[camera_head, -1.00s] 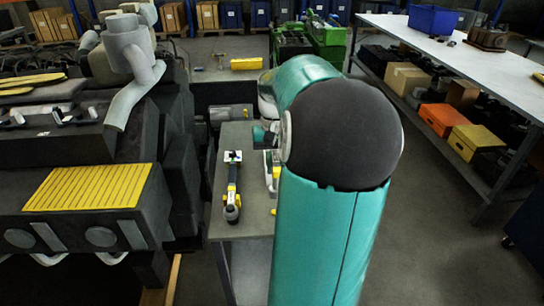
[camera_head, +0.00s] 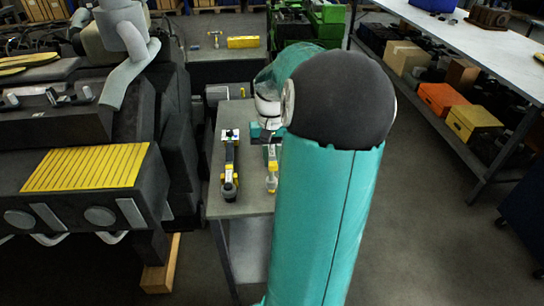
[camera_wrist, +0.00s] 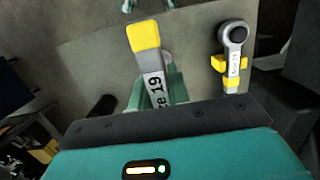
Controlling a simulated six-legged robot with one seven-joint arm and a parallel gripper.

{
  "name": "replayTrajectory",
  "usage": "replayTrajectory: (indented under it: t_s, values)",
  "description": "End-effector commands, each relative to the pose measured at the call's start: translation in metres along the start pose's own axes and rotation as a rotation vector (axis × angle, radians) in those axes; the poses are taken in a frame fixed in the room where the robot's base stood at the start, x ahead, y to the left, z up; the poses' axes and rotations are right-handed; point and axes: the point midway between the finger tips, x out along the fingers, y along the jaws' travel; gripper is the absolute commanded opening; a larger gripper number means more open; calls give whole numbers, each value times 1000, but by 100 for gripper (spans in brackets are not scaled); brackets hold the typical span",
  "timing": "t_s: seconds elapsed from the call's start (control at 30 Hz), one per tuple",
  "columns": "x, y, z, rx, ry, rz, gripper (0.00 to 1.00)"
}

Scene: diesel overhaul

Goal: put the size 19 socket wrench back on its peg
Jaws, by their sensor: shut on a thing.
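My gripper (camera_wrist: 158,92) is shut on a wrench marked 19 (camera_wrist: 155,78). The wrench has a pale labelled shaft and a yellow end (camera_wrist: 145,36) pointing up in the wrist view. Its other end is hidden by my gripper's body. In the head view the held wrench (camera_head: 271,173) shows over the grey bench, just left of my arm. A second wrench (camera_head: 229,165) lies beside it on the left. In the wrist view this second wrench (camera_wrist: 233,50) has a round dark head, a white label and yellow parts around it. I cannot make out an empty peg.
The grey bench top (camera_head: 247,203) is narrow, with a dark engine block (camera_head: 88,175) close on its left. A long table (camera_head: 450,48) with boxes beneath stands to the right. A yellow box (camera_head: 243,42) lies on a far bench. The right floor is mostly clear.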

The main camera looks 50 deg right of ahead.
Motion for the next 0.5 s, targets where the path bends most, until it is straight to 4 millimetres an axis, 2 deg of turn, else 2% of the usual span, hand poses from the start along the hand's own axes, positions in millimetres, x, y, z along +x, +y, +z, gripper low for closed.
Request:
replayTrajectory:
  t_s: [0.5]
  values:
    - [5, 1, -1, 1, 0, 0, 0]
